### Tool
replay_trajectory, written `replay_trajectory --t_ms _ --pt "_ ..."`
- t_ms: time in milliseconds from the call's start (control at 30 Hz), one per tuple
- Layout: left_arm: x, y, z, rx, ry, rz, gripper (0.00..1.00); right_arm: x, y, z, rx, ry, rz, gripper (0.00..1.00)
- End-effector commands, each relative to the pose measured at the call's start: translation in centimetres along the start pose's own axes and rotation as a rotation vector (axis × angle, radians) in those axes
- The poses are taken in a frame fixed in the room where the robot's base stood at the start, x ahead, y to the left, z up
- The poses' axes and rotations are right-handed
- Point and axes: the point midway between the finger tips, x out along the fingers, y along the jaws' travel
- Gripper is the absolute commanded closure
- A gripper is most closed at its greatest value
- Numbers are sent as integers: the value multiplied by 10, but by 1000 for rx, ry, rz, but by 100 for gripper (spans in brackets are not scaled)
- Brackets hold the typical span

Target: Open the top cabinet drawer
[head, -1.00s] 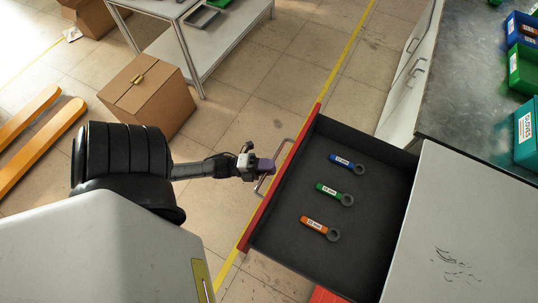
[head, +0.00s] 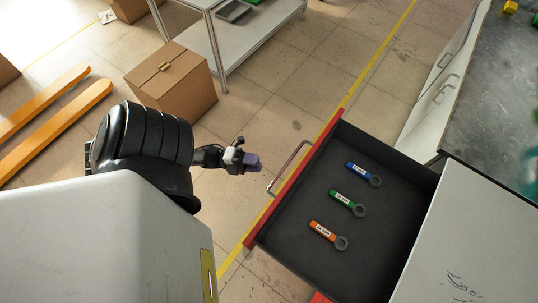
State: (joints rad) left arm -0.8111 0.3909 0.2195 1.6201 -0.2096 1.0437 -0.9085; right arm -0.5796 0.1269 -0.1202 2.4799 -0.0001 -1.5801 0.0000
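The top cabinet drawer (head: 378,247) is pulled far out in the head view, with a red front edge and a dark inside. Its metal handle (head: 287,168) is on the left side of the front. The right gripper is not in view.
A cardboard box (head: 172,95) stands on the floor behind my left arm. A white table (head: 262,40) is at the back. Orange forks (head: 50,125) lie at the far left. A grey workbench (head: 500,110) is at the right. Tiled floor is free left of the drawer.

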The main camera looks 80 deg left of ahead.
Motion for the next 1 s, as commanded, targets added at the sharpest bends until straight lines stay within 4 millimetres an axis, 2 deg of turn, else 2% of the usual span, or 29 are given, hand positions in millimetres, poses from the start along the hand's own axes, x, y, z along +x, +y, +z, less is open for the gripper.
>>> replay_trajectory --t_ms 100,333,1000 --pt "-17 1 0 -1 -1 2 63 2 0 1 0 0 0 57" --pt "-34 0 0 0 -1 1 63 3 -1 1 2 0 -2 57" --pt "-36 0 0 0 0 0 63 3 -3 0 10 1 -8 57"
